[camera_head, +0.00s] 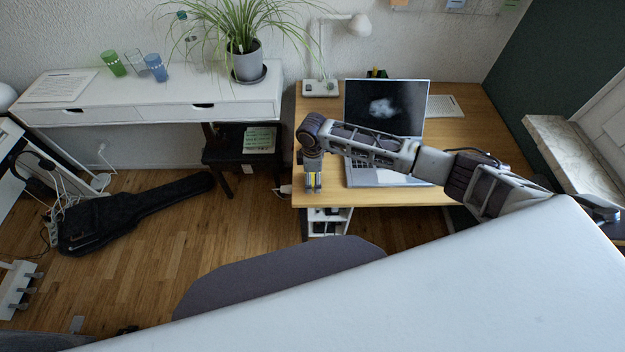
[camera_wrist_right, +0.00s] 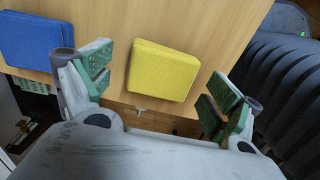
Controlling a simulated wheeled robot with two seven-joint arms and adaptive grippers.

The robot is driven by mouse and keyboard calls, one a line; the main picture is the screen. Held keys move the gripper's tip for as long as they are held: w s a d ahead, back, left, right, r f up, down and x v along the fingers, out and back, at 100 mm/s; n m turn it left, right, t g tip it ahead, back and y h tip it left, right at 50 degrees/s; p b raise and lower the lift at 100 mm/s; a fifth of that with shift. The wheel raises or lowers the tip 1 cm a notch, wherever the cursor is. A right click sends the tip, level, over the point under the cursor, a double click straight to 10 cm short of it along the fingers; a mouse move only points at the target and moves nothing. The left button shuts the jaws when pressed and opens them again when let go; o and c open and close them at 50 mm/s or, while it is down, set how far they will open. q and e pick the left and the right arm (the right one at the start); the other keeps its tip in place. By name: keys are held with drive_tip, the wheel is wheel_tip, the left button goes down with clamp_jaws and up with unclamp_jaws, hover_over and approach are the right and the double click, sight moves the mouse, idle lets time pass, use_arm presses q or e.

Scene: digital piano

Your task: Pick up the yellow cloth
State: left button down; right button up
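The yellow cloth (camera_wrist_right: 163,72) is a folded, ribbed square lying flat on the wooden desk, near its edge, in the right wrist view. My right gripper (camera_wrist_right: 157,90) is open, with one green-padded finger to the left of the cloth and the other to its right. It looks empty; I cannot tell how far above the desk the fingertips are. In the head view my right gripper (camera_head: 313,178) points down over the desk's left front corner and largely hides the cloth. My left gripper is not in view.
A blue folded cloth (camera_wrist_right: 35,42) lies left of the yellow one. An open laptop (camera_head: 385,110) stands on the desk (camera_head: 450,192) beside my right arm. A lamp (camera_head: 322,88) stands behind. A white shelf with a plant and cups is further left.

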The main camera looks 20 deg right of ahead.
sight(313, 178)
drive_tip(key=c, duration=0.8)
drive_tip(key=shift+r, duration=0.1)
wheel_tip(313, 178, up, 10)
idle(0.4)
drive_tip(key=o, duration=0.3)
drive_tip(key=c, duration=0.4)
drive_tip(key=shift+o, duration=0.2)
drive_tip(key=shift+s, duration=0.1)
